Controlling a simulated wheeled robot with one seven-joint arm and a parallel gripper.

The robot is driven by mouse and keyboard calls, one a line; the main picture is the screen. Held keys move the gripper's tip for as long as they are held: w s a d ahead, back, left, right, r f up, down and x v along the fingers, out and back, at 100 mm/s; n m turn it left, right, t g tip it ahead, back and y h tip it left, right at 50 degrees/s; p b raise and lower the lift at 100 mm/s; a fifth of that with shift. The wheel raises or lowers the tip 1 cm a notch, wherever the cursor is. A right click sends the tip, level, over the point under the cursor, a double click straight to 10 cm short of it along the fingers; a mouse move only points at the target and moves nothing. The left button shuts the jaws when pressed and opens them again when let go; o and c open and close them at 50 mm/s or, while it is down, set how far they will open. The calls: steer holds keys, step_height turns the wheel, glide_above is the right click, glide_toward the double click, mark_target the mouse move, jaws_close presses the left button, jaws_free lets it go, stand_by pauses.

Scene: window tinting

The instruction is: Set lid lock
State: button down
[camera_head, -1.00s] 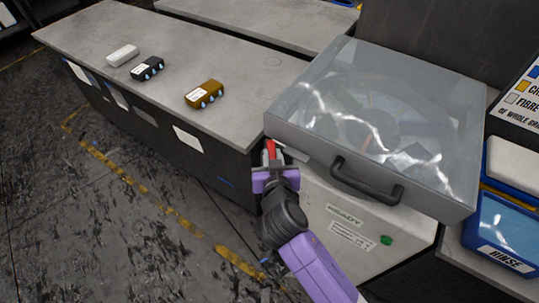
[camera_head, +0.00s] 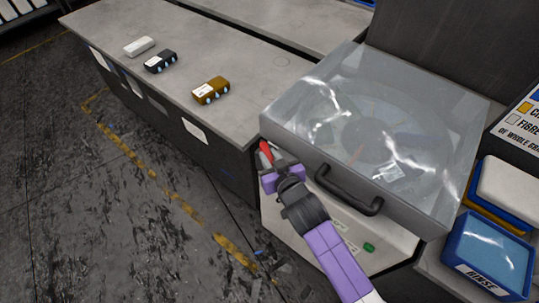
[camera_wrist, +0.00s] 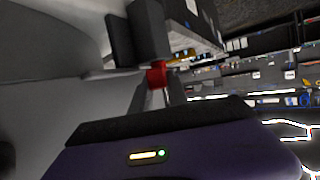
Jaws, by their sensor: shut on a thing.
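A machine with a closed clear box-shaped lid (camera_head: 400,110) stands at the centre right. A dark handle (camera_head: 347,190) is on the lid's front. A red lock piece (camera_head: 265,148) shows at the lid's front left corner, just below the rim. My gripper (camera_head: 267,162) is at this corner, shut on the lock, with its fingers partly hidden by the wrist. The exact grip is hard to see.
A grey bench (camera_head: 250,75) at the left carries a white block (camera_head: 139,47), a black block (camera_head: 160,61) and a brown block (camera_head: 211,90). A blue rinse tub (camera_head: 488,255) stands at the right. A green button (camera_head: 369,247) is on the machine's front. The floor at left is clear.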

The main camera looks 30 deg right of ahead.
steer(key=c, duration=1.3)
jaws_free()
steer(key=shift+b+v, duration=0.7)
steer(key=shift+v, duration=3.2)
